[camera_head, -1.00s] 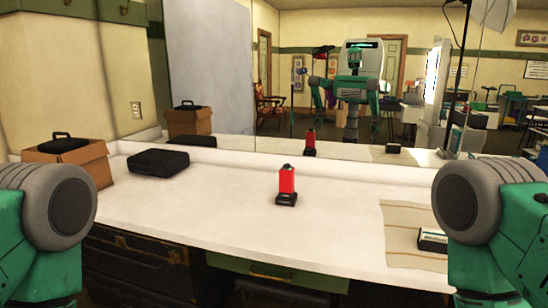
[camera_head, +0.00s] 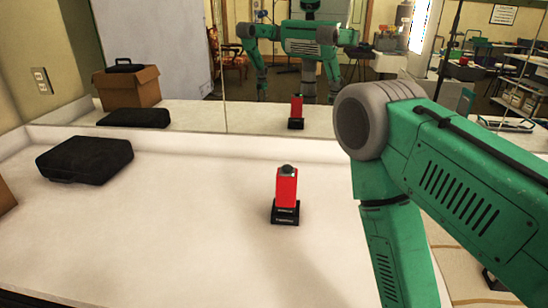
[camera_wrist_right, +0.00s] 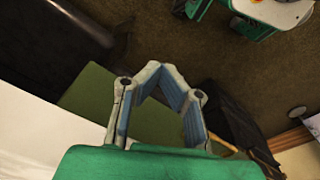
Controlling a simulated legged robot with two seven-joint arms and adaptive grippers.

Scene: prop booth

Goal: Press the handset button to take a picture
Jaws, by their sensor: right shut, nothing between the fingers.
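A red handset (camera_head: 287,188) with a dark round button (camera_head: 287,170) on top stands upright in a black base on the white table (camera_head: 190,225). Its reflection shows in the mirror behind. My right arm fills the right side of the head view, and its gripper is not clearly visible there. In the right wrist view my right gripper (camera_wrist_right: 158,72) is shut and empty, its fingertips together, above the floor by the table's edge. It is well apart from the handset, which is outside that view. My left gripper is not in view.
A black case (camera_head: 85,160) lies on the table at left. A cardboard box corner (camera_head: 5,197) shows at the left edge. A mirror (camera_head: 275,115) runs along the back. A striped mat (camera_head: 462,262) is partly hidden by my right arm. The table around the handset is clear.

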